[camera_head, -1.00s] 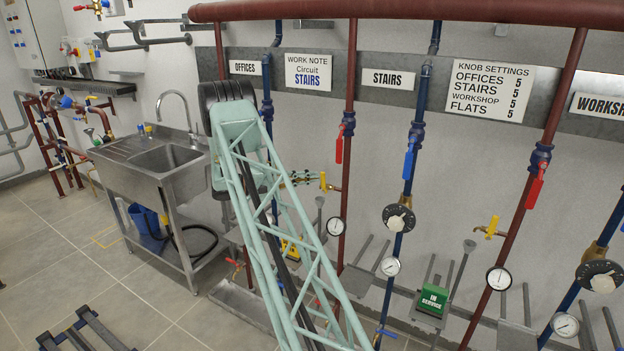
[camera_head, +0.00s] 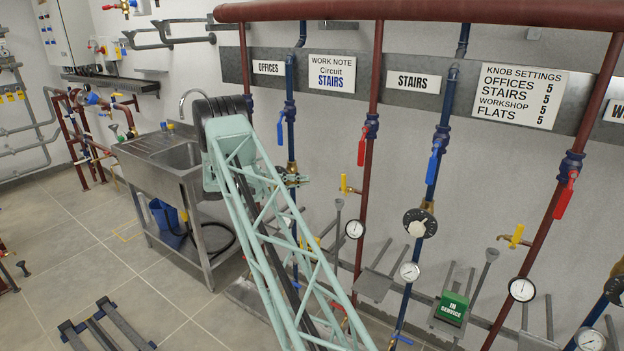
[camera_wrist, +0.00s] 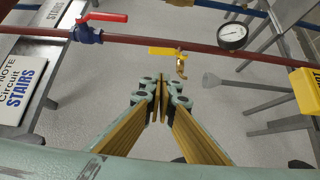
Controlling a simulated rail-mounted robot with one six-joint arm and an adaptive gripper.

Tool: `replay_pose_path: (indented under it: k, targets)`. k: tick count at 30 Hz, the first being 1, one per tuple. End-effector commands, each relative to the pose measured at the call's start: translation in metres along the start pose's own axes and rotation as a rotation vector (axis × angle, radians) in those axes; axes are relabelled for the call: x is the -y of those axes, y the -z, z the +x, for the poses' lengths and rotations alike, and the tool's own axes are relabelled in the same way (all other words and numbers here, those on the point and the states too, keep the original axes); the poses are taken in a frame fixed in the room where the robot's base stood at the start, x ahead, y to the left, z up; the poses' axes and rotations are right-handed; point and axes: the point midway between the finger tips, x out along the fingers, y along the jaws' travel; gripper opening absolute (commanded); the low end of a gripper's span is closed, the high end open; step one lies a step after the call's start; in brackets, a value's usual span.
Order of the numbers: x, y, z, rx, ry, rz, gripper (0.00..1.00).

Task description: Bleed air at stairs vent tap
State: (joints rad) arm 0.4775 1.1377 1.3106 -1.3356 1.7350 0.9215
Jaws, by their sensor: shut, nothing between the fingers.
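The stairs vent tap is a small brass tap with a yellow lever (camera_head: 344,184), left of the red stairs pipe (camera_head: 369,190). In the wrist view its yellow lever (camera_wrist: 168,51) lies roughly along the red pipe, and its brass body (camera_wrist: 181,66) hangs from the lever's right end. My gripper (camera_head: 304,180) is small in the head view, left of the tap and apart from it. In the wrist view my gripper (camera_wrist: 159,84) is shut and empty, its tips just below the lever in the picture; the depth gap is unclear.
A red-handled valve (camera_wrist: 88,29) and a gauge (camera_wrist: 233,36) flank the tap in the wrist view. Grey brackets (camera_head: 374,283) and a drain funnel (camera_head: 339,204) stand below. The green "IN SERVICE" box (camera_head: 452,307) is right. The sink (camera_head: 180,157) is left.

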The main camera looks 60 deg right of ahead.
Motion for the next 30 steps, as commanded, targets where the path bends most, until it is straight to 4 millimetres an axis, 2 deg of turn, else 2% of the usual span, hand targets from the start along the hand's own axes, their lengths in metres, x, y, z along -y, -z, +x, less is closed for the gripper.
replay_pose_path:
  k: [8,30]
  targets:
    - [0.001,0.0,-0.015,-0.001,0.0,0.001,0.0]
    - [-0.001,0.002,-0.016,0.0,-0.017,-0.019,0.0]
